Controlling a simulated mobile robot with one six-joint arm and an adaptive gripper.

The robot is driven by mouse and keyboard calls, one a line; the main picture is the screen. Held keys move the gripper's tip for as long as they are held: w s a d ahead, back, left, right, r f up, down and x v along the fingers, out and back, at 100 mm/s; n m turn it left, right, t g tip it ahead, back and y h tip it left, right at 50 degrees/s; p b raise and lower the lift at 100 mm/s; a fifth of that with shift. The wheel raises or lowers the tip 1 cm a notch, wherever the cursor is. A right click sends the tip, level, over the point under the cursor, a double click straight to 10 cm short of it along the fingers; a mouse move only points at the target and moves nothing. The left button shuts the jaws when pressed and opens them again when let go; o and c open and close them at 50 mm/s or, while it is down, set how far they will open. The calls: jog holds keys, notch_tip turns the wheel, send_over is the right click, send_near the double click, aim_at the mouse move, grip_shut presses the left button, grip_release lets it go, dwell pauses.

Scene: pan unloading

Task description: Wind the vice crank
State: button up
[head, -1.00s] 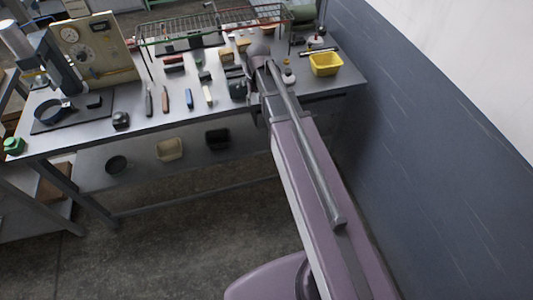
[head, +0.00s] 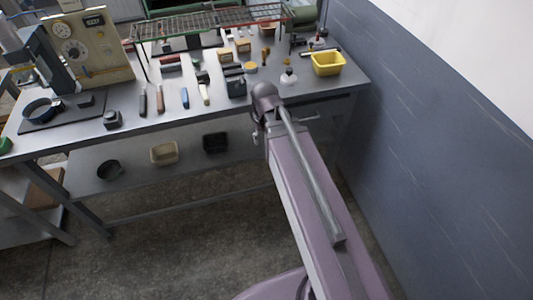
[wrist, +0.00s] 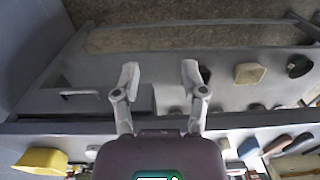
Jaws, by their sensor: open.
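My gripper (wrist: 160,74) is open and empty in the wrist view, its two fingers apart in front of the bench's front edge. In the head view it is mostly hidden behind my arm; a small pale part shows at the arm's left side. A compact dark block (head: 236,87) stands near the bench's front edge, left of my wrist. It could be the vice, but it is too small to tell. I cannot make out a crank in either view.
The bench (head: 170,122) carries several hand tools, a wire rack (head: 205,22) and a yellow tub (head: 328,63). A drawer handle (wrist: 80,93) is left of my fingers in the wrist view. Bins stand on the lower shelf. A wall (head: 430,120) closes the right side.

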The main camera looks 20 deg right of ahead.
jog(key=s+f+b, duration=0.1)
jog(key=s+f, duration=0.1)
jog(key=s, duration=0.1)
jog(key=shift+f+b, duration=0.15)
jog(key=shift+b, duration=0.2)
jog(key=shift+s, duration=0.2)
jog(key=shift+a, duration=0.15)
dwell(0.4)
